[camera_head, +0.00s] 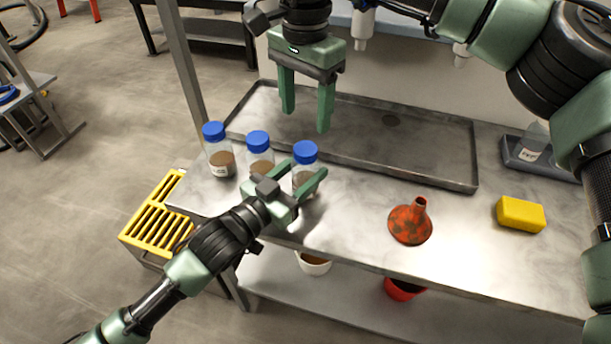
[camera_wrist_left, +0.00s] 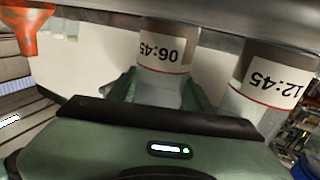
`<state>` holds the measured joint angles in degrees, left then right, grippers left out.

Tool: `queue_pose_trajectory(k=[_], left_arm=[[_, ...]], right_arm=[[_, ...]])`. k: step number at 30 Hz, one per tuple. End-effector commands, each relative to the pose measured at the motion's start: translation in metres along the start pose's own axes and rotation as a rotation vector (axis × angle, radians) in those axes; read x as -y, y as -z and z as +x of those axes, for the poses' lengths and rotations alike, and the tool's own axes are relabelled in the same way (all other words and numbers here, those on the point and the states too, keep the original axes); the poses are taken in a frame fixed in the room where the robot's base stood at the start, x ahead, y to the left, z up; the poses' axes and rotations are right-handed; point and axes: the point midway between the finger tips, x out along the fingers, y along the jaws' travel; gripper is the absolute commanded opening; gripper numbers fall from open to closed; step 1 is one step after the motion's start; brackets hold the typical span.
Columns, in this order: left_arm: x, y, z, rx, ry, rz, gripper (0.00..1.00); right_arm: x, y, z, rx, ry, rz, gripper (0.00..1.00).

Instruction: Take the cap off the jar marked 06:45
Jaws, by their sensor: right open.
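The jar marked 06:45 (camera_wrist_left: 162,72) stands upright on the bench. Its label shows upside down in the left wrist view. It is the rightmost of three jars in the head view and has a blue cap (camera_head: 305,152). My left gripper (camera_head: 304,178) has its fingers on either side of this jar, below the cap. Whether they touch the glass is not clear. The jar's lower part is partly hidden by the gripper. My right gripper (camera_head: 306,115) is open and empty, pointing down over the metal tray, behind and above the jars.
The 12:45 jar (camera_wrist_left: 270,85) stands close beside it; another capped jar (camera_head: 219,155) is farther left. The metal tray (camera_head: 400,172) lies behind. An orange funnel (camera_head: 409,224) and a yellow sponge (camera_head: 520,214) are to the right. The bench between jar and funnel is clear.

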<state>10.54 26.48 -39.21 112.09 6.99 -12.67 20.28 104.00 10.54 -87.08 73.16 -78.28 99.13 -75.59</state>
Motion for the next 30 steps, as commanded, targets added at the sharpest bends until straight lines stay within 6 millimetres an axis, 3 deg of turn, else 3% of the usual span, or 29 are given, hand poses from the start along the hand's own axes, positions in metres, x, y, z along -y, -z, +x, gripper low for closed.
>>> queue_pose_trajectory(k=[1,2,8,13,30], left_arm=[[0.0,0.0,-0.0002,0.0,0.0,0.0,0.06],[0.0001,0.0,-0.0002,0.0,0.0,0.0,0.0],[0.0001,0.0001,-0.0002,0.0,0.0,0.0,0.0],[0.0001,0.0001,-0.0003,0.0,0.0,0.0,0.0],[0.0001,0.0001,-0.0002,0.0,0.0,0.0,0.0]], right_arm=[[0.0,-0.0001,0.0001,0.0,0.0,0.0,0.6],[0.0,-0.0001,0.0001,0.0,0.0,0.0,0.6],[0.0,-0.0001,0.0,0.0,0.0,0.017,0.6],[0.0,0.0,0.0,0.0,0.0,0.193,0.6],[0.0,0.0,0.0,0.0,0.0,1.505,0.6]])
